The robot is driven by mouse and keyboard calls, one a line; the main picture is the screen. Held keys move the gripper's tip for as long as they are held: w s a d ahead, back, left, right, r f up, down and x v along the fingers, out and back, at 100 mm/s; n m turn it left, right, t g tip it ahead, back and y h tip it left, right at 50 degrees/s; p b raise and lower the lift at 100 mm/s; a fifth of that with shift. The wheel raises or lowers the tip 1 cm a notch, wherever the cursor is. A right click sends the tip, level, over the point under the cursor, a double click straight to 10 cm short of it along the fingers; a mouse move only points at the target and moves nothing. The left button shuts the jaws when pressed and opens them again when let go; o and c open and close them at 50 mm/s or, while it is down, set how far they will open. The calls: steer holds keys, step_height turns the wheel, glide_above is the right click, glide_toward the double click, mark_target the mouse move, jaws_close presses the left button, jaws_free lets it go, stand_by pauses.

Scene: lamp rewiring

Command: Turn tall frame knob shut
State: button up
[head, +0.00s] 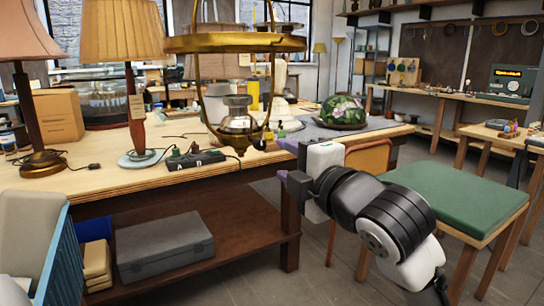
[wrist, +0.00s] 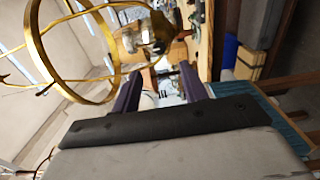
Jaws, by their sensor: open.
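In the wrist view the brass frame (wrist: 42,45) fills the upper left, turned sideways. I cannot make out its knob clearly in either view. My gripper (head: 280,161) is to the right of the frame's lower part, fingers pointing left. In the wrist view my gripper (wrist: 160,84) has its two dark purple fingers apart, with no object seen held between them.
The workbench (head: 90,185) carries a black switch box (head: 195,160), an orange-shaded lamp (head: 122,32), a darker-shaded lamp (head: 22,35) and a floral glass shade (head: 342,110). A grey case (head: 162,250) lies on the lower shelf. A green-topped stool (head: 455,205) stands at right.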

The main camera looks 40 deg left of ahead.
steer(key=v, duration=0.2)
steer(key=shift+s+d, duration=0.1)
steer(key=shift+d, duration=0.25)
